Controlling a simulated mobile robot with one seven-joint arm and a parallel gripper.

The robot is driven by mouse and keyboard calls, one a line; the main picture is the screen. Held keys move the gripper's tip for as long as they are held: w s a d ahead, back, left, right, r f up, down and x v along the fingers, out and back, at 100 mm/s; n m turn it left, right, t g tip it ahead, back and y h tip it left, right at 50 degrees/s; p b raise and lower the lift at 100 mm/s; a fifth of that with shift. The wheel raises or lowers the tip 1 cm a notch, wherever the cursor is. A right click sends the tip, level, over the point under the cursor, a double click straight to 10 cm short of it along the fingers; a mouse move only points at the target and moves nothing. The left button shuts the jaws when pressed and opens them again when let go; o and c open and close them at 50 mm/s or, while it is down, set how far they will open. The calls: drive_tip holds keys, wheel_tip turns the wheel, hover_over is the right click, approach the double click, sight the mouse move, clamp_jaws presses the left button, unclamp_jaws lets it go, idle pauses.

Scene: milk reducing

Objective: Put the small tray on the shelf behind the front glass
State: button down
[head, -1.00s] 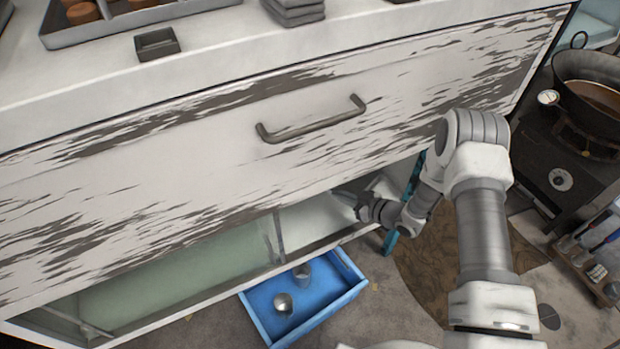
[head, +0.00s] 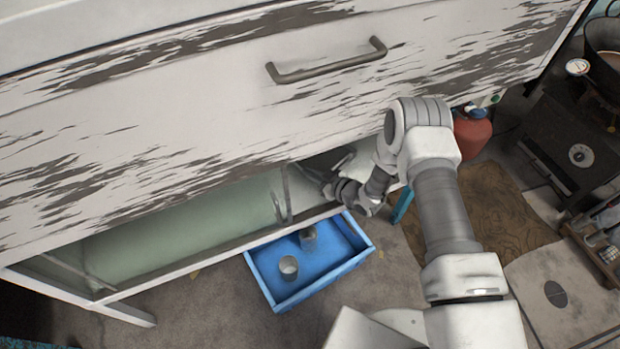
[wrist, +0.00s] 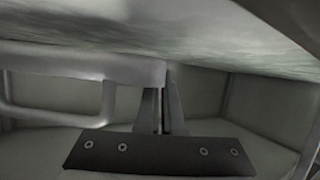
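My gripper (head: 322,174) reaches into the low opening under the white cabinet front, just right of the end of the greenish front glass (head: 185,222). A small grey flat piece (head: 343,158) shows beside it; I cannot tell whether it is a tray or a finger part. In the wrist view my gripper's two dark fingers (wrist: 162,105) stand close together with a narrow gap. A pale slab (wrist: 80,65) reaches from the left to the fingertips and partly covers them, so any grip is unclear. No small tray can be clearly made out now.
A blue crate (head: 262,283) with two metal cups stands on the floor below the opening. A red container (head: 472,135) and a dark stove (head: 570,150) stand to the right.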

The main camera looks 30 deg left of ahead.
drive_tip(key=shift+f, duration=1.05)
drive_tip(key=shift+b, duration=0.3)
drive_tip(key=shift+f, duration=0.2)
drive_tip(key=c, duration=1.1)
unclamp_jaws()
drive_tip(key=shift+o, duration=0.2)
